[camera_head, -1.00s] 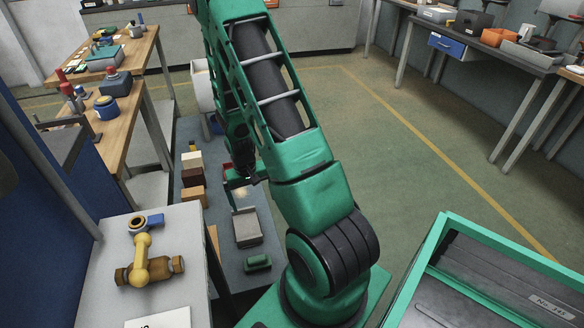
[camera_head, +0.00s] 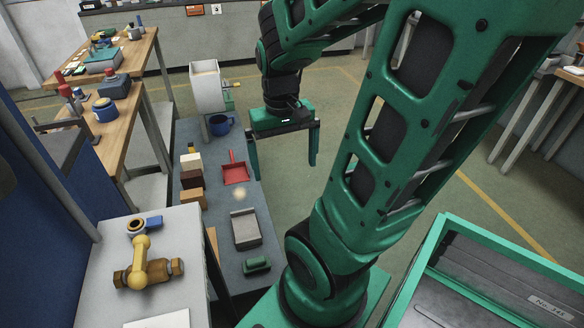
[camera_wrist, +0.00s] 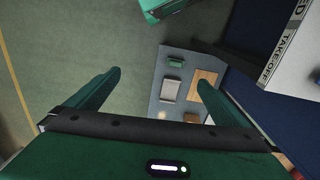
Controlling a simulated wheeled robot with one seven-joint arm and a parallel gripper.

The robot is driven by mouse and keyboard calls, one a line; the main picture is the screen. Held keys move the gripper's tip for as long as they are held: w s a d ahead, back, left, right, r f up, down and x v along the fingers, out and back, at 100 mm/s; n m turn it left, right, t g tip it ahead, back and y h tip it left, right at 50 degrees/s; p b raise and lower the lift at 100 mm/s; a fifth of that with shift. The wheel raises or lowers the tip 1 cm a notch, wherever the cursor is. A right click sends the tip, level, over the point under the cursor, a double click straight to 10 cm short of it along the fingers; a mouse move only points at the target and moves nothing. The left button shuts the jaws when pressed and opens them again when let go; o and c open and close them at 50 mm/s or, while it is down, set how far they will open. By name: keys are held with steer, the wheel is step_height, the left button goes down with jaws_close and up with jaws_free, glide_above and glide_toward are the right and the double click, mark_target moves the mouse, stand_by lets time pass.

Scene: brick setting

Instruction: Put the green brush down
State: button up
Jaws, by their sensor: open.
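The green brush (camera_head: 257,264) lies on the low grey table, at its near end, just in front of a grey tray-like block. It also shows small in the wrist view (camera_wrist: 176,62). My gripper (camera_head: 284,172) is open with nothing between its fingers. It is raised over the right side of the low table, beyond and above the brush, and clear of it. In the wrist view the two fingers of my gripper (camera_wrist: 160,80) are spread wide, with floor and table visible between them.
The low table (camera_head: 225,262) also holds a red dustpan (camera_head: 235,170), a blue mug (camera_head: 220,124), several coloured blocks (camera_head: 192,180) and the grey block (camera_head: 245,228). A white stand (camera_head: 150,220) with a yellow-brown valve piece (camera_head: 143,265) is at left.

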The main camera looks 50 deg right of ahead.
steer(key=s+a+r, duration=0.2)
steer(key=s+a, duration=0.1)
steer(key=s, duration=0.2)
steer(key=shift+s+r+y, duration=0.3)
steer(key=shift+r, duration=0.05)
steer(key=shift+d, duration=0.1)
steer(key=shift+w+f, duration=0.25)
steer(key=shift+w, duration=0.35)
steer(key=shift+c, duration=0.6)
